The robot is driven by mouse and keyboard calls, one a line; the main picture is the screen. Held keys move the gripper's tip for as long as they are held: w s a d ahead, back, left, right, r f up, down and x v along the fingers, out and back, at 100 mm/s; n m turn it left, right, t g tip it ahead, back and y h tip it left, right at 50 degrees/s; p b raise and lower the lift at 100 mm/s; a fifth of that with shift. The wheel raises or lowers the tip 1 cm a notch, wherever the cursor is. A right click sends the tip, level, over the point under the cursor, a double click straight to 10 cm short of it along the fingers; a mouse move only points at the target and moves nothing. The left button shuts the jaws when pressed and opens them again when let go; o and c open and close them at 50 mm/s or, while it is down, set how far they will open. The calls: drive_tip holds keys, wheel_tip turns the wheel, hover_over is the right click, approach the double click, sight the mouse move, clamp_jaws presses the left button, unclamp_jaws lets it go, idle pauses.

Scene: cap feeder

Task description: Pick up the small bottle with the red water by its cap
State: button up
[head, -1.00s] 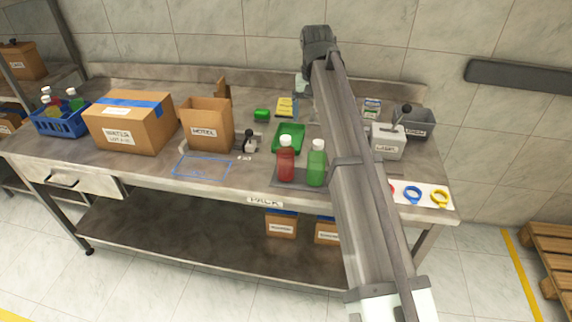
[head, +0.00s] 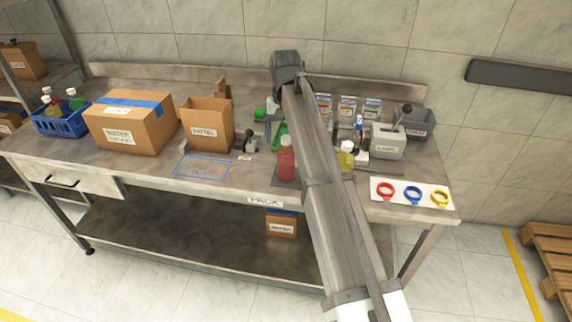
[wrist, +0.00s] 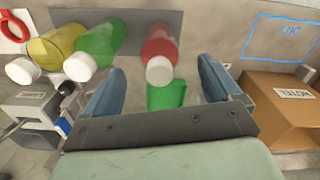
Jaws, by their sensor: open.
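The red-water bottle (head: 286,163) stands upright on the dark mat near the bench's front edge, just left of my arm in the head view. Its white cap (head: 286,141) is on. In the wrist view the red bottle (wrist: 160,42) lies ahead, with its white cap (wrist: 159,71) seen between my blue fingers. My gripper (wrist: 160,66) is open and empty, apparently behind the bottle. A green bottle (wrist: 99,43) and a yellow bottle (wrist: 56,46) stand beside it on the left in the wrist view. My arm hides the green bottle in the head view.
A green tray (wrist: 166,96) lies behind the red bottle. A grey labelled machine (head: 388,143) and a card with coloured rings (head: 400,192) are on the right.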

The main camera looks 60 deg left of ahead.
sight(286, 147)
drive_tip(key=shift+w+a+f, duration=0.15)
drive_tip(key=shift+f, duration=2.6)
clamp_jaws()
